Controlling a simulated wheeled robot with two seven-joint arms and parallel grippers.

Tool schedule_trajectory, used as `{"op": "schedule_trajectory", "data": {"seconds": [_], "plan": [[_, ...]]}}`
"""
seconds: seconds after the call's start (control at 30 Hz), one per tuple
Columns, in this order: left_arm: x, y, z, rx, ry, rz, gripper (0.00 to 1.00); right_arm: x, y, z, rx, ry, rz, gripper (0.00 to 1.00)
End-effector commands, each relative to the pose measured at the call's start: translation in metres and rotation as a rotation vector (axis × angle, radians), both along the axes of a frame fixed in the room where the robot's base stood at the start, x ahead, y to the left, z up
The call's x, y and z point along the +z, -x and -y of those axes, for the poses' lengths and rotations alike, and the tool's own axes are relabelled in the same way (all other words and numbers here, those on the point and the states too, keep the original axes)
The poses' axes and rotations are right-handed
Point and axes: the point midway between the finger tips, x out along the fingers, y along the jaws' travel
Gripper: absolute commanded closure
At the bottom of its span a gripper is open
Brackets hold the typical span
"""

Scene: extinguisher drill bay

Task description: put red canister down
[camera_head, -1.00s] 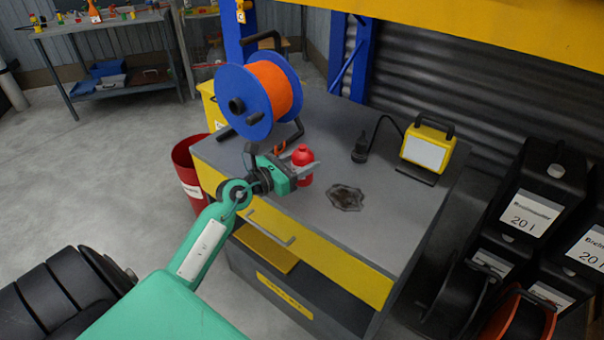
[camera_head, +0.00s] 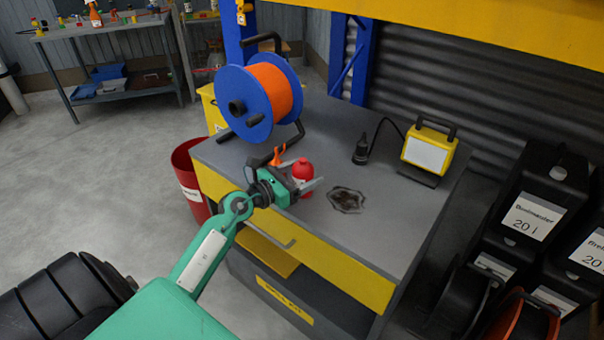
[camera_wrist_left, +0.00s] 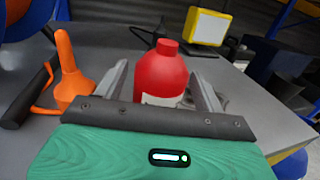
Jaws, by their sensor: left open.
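The red canister (camera_head: 303,171) stands upright on the grey workbench top (camera_head: 390,215), near its front left edge. It also shows in the left wrist view (camera_wrist_left: 161,74), with a pale label on its lower part. My left gripper (camera_head: 302,174) is open, one finger on each side of the canister, with gaps between the fingers and its body in the wrist view (camera_wrist_left: 160,85). The canister's base is hidden behind the gripper body in the wrist view. My right gripper is not in view.
A blue reel with orange cable (camera_head: 262,100) stands behind left of the gripper. An orange object (camera_wrist_left: 70,70) is close beside the left finger. A yellow work lamp (camera_head: 428,152) stands further back. A red bin (camera_head: 190,175) is left of the bench.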

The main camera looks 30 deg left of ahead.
Motion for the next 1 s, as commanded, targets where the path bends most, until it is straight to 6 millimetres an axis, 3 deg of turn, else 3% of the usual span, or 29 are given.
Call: {"op": "schedule_trajectory", "data": {"seconds": [0.27,0.47,0.8,1.0], "plan": [[0.001,0.006,-0.002,0.000,-0.001,-0.002,0.29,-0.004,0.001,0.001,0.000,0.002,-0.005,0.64],[0.000,0.036,-0.012,0.001,-0.002,-0.003,0.29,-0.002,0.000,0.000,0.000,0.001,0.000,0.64],[0.000,0.088,-0.029,0.000,-0.001,-0.003,0.29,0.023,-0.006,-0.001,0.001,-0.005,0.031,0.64],[0.001,0.108,-0.035,0.000,-0.001,-0.002,0.29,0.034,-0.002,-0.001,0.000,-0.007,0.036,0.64]]}}
